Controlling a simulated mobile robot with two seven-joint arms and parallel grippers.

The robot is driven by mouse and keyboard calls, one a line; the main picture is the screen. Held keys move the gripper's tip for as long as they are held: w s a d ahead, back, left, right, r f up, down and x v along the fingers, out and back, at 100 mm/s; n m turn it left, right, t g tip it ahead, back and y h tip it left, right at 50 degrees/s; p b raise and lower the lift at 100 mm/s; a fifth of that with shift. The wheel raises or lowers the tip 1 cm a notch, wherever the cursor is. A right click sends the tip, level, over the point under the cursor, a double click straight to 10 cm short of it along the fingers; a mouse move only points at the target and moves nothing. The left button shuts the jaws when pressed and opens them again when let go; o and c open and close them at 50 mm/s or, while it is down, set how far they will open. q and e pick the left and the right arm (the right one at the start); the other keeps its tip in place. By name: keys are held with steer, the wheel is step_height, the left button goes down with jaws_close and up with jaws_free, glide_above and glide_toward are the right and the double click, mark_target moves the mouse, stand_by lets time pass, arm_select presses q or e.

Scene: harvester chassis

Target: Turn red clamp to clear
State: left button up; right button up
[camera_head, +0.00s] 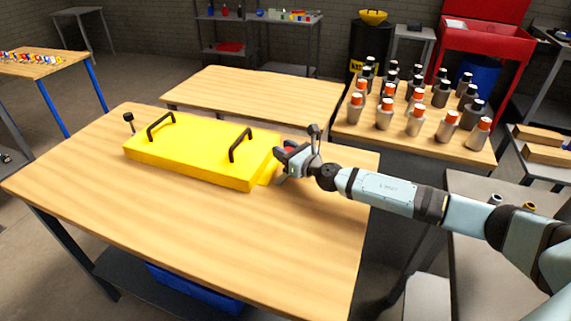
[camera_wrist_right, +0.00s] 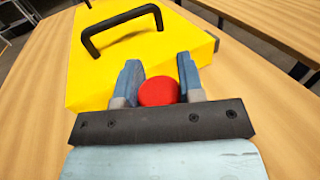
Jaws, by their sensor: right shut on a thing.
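The red clamp (camera_wrist_right: 158,92) shows as a rounded red knob at the near end of the yellow chassis in the right wrist view. In the head view only a bit of its red (camera_head: 289,147) shows; the gripper hides the rest. The yellow chassis (camera_head: 195,157) lies flat on the wooden table, with two black handles on top. My right gripper (camera_head: 284,160) is at the chassis's right end, its fingers on either side of the red knob and shut on it. In the right wrist view the fingers (camera_wrist_right: 159,84) flank the knob. My left gripper is not in view.
A black knob on a stem (camera_head: 129,118) stands at the chassis's far left end. The wooden table (camera_head: 200,240) is clear in front of the chassis. A second table (camera_head: 260,95) behind is bare. Several capped bottles stand on a table (camera_head: 450,150) at the back right.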

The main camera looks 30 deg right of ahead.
steer(key=n+y+b, duration=0.1)
steer(key=b, duration=0.1)
steer(key=n+g+y+b, duration=0.1)
steer(key=b, duration=0.1)
steer(key=shift+s+a+f+y+b, duration=0.1)
steer(key=shift+a+f+y+b, duration=0.05)
steer(key=shift+f+y+b, duration=0.25)
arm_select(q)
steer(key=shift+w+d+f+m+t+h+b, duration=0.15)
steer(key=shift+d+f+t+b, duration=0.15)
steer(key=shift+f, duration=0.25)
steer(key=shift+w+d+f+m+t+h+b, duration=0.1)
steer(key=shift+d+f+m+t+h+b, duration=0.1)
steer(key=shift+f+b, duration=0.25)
arm_select(e)
steer(key=shift+r+n+g+y, duration=0.4)
steer(key=shift+g+y, duration=0.1)
steer(key=shift+y, duration=0.1)
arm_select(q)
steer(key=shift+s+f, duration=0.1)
arm_select(e)
steer(key=o, duration=0.9)
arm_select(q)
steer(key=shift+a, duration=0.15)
